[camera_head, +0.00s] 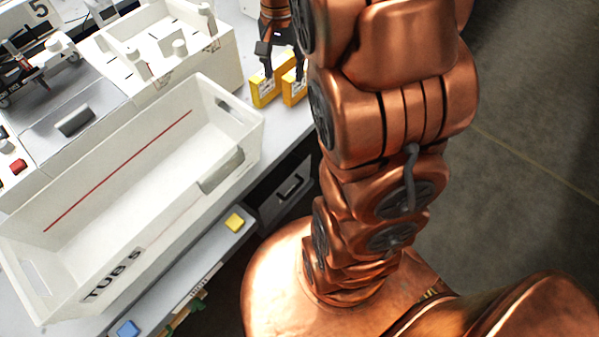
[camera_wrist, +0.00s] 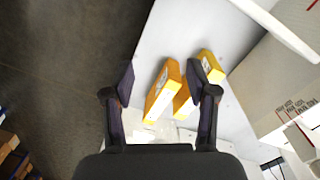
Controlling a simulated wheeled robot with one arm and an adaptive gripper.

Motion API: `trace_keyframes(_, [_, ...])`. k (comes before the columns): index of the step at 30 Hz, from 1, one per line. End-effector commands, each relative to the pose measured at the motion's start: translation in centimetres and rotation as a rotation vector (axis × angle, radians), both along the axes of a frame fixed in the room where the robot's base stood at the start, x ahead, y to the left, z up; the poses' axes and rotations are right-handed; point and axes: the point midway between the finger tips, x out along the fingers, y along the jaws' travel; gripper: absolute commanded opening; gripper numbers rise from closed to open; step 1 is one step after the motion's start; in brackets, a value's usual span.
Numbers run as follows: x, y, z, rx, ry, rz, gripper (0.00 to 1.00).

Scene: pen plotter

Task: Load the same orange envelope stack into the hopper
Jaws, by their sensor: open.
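Several orange-yellow envelope stacks stand on the light grey table; in the head view one (camera_head: 264,91) is left of another (camera_head: 294,87). In the wrist view a long stack (camera_wrist: 162,94) lies between the fingers, with a second stack (camera_wrist: 183,101) close on its right and a third (camera_wrist: 212,66) beyond the right finger. My gripper (camera_head: 283,66) is open above the stacks; its two dark fingers (camera_wrist: 162,75) also show in the wrist view. I cannot tell whether they touch any stack. No hopper is clearly identifiable.
A large white tub (camera_head: 175,215) marked TUB 5 stands left of my arm. Behind it is a white open box with posts (camera_head: 222,62). A yellow button (camera_head: 235,222) and a blue button (camera_head: 128,328) are on the front ledge. Open floor (camera_head: 535,120) lies right.

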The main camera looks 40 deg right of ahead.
Motion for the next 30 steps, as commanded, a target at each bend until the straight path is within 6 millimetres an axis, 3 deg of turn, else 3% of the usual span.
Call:
trace_keyframes(6, [-5.8, 5.1, 0.9, 0.021, 0.022, 0.224, 0.58])
trace_keyframes(15, [-14.4, 10.3, 0.7, 0.053, 0.055, 0.546, 0.58])
trace_keyframes(24, [-21.5, 12.8, -0.6, 0.079, 0.083, 0.81, 0.58])
trace_keyframes(26, [-22.2, 12.9, -0.8, 0.083, 0.088, 0.837, 0.58])
trace_keyframes(30, [-22.9, 13.1, -0.9, 0.084, 0.089, 0.865, 0.45])
